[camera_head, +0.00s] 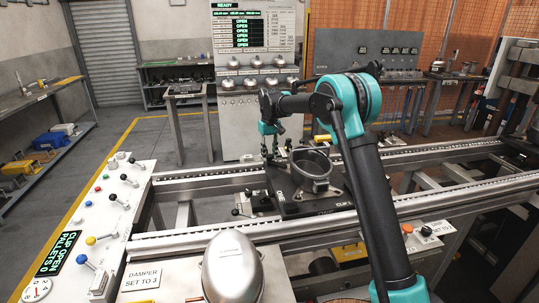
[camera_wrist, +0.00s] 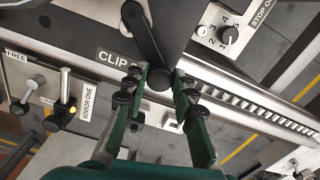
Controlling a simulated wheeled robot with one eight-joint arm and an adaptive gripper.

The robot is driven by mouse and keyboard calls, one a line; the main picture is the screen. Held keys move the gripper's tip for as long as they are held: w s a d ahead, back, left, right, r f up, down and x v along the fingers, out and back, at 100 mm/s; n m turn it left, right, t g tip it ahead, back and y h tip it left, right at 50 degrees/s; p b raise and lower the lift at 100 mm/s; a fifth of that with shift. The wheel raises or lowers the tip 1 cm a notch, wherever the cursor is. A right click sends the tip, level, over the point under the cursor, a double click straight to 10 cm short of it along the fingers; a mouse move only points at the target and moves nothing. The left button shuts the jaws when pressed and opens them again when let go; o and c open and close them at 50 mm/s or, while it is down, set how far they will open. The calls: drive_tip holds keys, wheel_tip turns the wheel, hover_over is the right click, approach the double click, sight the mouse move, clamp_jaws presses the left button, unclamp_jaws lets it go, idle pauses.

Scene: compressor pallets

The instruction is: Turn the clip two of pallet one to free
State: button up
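Pallet one (camera_head: 322,206) is a dark plate on the rails, carrying a round grey metal housing (camera_head: 312,168). In the wrist view a black clip lever (camera_wrist: 142,35) ends in a round black knob (camera_wrist: 159,80), beside a partly hidden CLIP label (camera_wrist: 113,59); its number is covered. My gripper (camera_wrist: 161,84) has its green fingers apart, one on each side of the knob. I cannot tell whether they touch it. In the head view my gripper (camera_head: 269,155) points down at the pallet's far left corner, and that lever cannot be made out.
A FREE label (camera_wrist: 17,58) and a SENSOR ONE label (camera_wrist: 91,102) show at left in the wrist view. A numbered dial (camera_wrist: 227,35) is at upper right. The control panel (camera_head: 110,205) and a shiny metal dome (camera_head: 232,268) stand nearer me. Conveyor rails (camera_head: 200,235) run alongside.

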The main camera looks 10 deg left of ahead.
clamp_jaws()
drive_tip(key=m, duration=0.4)
drive_tip(key=shift+m, duration=0.3)
drive_tip(key=shift+a+m, duration=0.1)
drive_tip(key=shift+m, duration=2.2)
drive_tip(key=o, duration=0.7)
unclamp_jaws()
